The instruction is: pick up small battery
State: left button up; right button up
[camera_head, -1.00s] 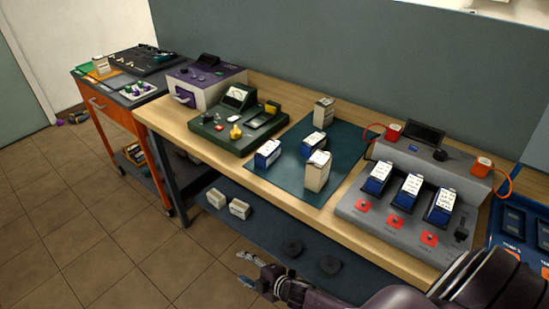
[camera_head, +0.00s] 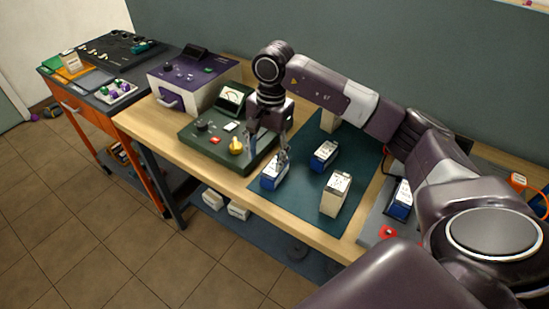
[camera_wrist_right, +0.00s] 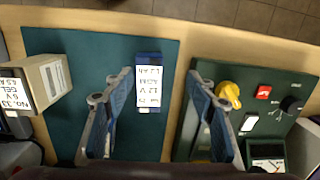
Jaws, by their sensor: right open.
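My right gripper (camera_head: 267,158) is open and points down over the near left part of the teal mat. Below it stands a small blue battery with a white label (camera_head: 274,173). In the right wrist view this battery (camera_wrist_right: 148,85) shows between the two open fingers (camera_wrist_right: 160,80), nearer the left one. The gripper holds nothing. A second blue-and-white battery (camera_head: 325,155) stands on the mat to the right. A taller cream battery (camera_head: 335,193) stands near the front edge and shows at the left of the wrist view (camera_wrist_right: 40,85). My left gripper is out of view.
The green meter box (camera_head: 212,150) with a yellow knob is close on the left, near one finger in the wrist view. Another cream battery (camera_head: 328,121) stands at the back, partly behind my arm. The grey charger (camera_head: 375,228) is mostly hidden by my arm.

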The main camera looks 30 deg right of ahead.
jog(key=d, duration=0.2)
jog(key=d+h, duration=0.1)
jog(key=shift+r, duration=0.25)
jog(key=shift+s+a+f+p, duration=0.1)
jog(key=shift+s+f+p, duration=0.1)
jog(key=shift+f+p, duration=0.75)
notch_tip(320, 180, down, 3)
jog(key=shift+r+p, duration=0.1)
jog(key=shift+p, duration=0.4)
notch_tip(320, 180, down, 2)
jog(key=shift+w+f, duration=0.15)
jog(key=shift+f, duration=0.05)
jog(key=c, duration=0.7)
grip_shut()
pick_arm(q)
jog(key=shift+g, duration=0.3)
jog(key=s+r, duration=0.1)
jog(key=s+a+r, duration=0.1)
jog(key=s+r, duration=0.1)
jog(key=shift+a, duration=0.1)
